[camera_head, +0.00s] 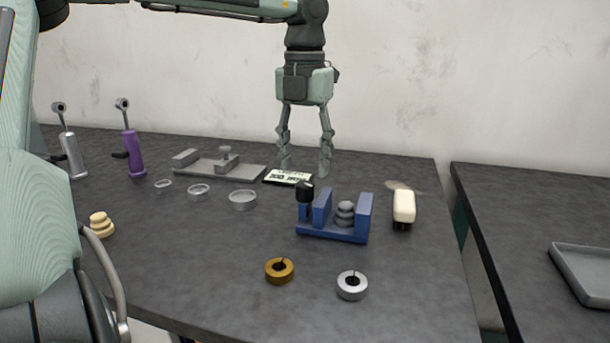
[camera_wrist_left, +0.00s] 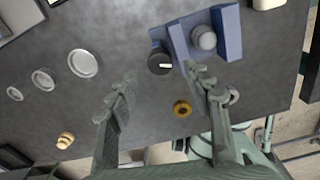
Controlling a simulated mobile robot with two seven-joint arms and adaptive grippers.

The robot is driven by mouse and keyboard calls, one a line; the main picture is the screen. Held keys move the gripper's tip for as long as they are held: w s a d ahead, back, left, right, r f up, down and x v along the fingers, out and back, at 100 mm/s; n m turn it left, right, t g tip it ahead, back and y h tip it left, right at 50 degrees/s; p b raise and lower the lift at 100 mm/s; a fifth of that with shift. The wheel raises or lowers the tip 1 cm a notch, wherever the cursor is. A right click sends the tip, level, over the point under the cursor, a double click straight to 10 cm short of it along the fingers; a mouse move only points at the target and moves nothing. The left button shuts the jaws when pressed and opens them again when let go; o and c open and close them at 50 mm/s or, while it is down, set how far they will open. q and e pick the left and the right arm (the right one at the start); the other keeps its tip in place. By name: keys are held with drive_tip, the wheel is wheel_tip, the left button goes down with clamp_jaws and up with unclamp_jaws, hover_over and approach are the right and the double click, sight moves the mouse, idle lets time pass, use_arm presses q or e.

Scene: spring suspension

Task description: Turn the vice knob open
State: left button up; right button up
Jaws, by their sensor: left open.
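A blue vice (camera_head: 333,231) stands on the dark table in the head view, with a black knob (camera_head: 304,191) at its left end. Grey stacked discs (camera_head: 345,213) sit between its jaws. My left gripper (camera_head: 305,172) is open and empty, pointing down behind the vice in the head view, above the table. In the left wrist view the open left gripper (camera_wrist_left: 165,80) has the black knob (camera_wrist_left: 160,63) between and beyond its fingertips, apart from both. The blue vice (camera_wrist_left: 230,30) is at the upper right there. My right gripper is not in view.
A small display (camera_head: 288,177) and a grey fixture (camera_head: 218,165) lie behind the vice. A gold collar (camera_head: 279,270) and a silver collar (camera_head: 352,285) lie in front. A cream-topped brush (camera_head: 404,207) is to the right. Clear rings (camera_head: 243,200) lie left.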

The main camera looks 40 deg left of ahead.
sight(305, 184)
use_arm(q)
drive_tip(key=shift+f, duration=2)
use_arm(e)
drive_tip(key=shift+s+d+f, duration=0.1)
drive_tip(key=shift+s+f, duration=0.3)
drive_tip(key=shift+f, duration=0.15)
